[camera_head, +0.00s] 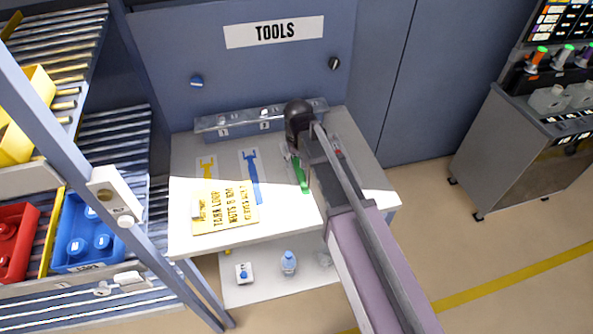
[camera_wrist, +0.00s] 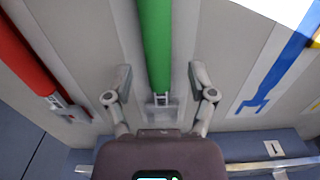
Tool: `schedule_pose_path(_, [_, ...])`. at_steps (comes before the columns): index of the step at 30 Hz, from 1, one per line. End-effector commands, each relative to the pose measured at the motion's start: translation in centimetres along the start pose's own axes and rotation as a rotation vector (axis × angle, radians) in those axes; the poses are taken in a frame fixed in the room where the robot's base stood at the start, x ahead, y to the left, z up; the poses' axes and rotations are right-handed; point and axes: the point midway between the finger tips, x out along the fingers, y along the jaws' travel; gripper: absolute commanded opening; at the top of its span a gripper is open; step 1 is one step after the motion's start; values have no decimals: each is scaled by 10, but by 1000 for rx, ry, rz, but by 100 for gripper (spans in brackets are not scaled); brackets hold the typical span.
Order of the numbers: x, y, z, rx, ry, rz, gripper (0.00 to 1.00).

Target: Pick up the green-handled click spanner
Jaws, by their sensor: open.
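The green-handled click spanner (camera_head: 303,178) lies on the pale tool table, partly hidden by my arm in the head view. In the wrist view its green handle (camera_wrist: 155,40) runs down the middle of the picture, with its grey metal end (camera_wrist: 161,104) just below. My gripper (camera_wrist: 160,78) is open and empty, with one finger on each side of the spanner. I cannot tell how far the fingers are above it. A red-handled tool (camera_wrist: 25,62) lies to the left in the wrist view, apart from my fingers.
A yellow lettered card (camera_head: 226,210) lies at the front left. A clear rail (camera_head: 245,122) runs along the back, below the TOOLS panel (camera_head: 274,32). A bottle (camera_head: 288,263) stands on the shelf below.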

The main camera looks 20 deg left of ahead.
Motion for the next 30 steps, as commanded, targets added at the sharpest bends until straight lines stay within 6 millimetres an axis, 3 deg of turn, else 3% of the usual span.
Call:
schedule_pose_path(6, [12,0,0,0,0,0,72])
schedule_pose_path(25, [12,1,0,1,0,0,72])
schedule_pose_path(26, [12,1,0,1,0,0,66])
schedule_pose_path(30, [12,1,0,1,0,0,24])
